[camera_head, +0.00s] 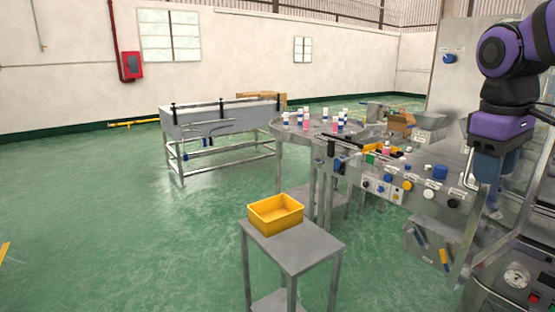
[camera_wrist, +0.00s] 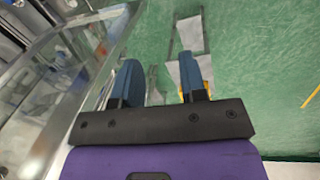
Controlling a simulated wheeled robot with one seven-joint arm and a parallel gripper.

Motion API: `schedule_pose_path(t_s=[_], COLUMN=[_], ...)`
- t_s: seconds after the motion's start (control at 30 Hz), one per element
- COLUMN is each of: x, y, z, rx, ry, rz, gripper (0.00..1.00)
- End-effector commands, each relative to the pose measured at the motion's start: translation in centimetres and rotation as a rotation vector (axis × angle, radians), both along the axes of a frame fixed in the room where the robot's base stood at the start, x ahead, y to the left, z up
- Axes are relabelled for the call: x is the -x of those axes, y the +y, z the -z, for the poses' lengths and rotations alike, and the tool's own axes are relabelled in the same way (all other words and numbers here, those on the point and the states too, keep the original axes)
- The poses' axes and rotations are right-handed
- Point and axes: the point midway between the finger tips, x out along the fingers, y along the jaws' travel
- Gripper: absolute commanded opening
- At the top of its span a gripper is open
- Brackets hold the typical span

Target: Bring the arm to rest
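My gripper (camera_head: 490,183) hangs from my purple and black arm at the right of the head view, pointing down, in front of the crimping machine. In the wrist view its two blue fingers (camera_wrist: 158,80) stand apart with an empty gap between them. Nothing is held. In the head view I cannot see clear space between the fingers.
A yellow bin (camera_head: 268,226) stands on a small steel table (camera_head: 313,248). The machine (camera_head: 452,190) with knobs lies close by my gripper. A round table (camera_head: 292,131) carries several bottles. A steel bench (camera_head: 215,122) stands behind. Green floor (camera_head: 120,220) at left is clear.

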Motion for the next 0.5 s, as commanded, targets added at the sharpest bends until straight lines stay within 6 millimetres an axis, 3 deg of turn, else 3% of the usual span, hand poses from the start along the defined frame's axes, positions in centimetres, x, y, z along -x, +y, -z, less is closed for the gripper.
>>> schedule_pose_path(t_s=[0.03, 0.3, 0.5], x=[1.5, 7.6, 10.6], y=[0.3, 2.9, 4.4], z=[0.0, 1.1, 2.4], rx=[-0.025, -0.152, -0.218], ry=[-0.045, -0.260, -0.380], rz=[0.030, 0.205, 0.313], gripper=[0.39, 0.39, 0.39])
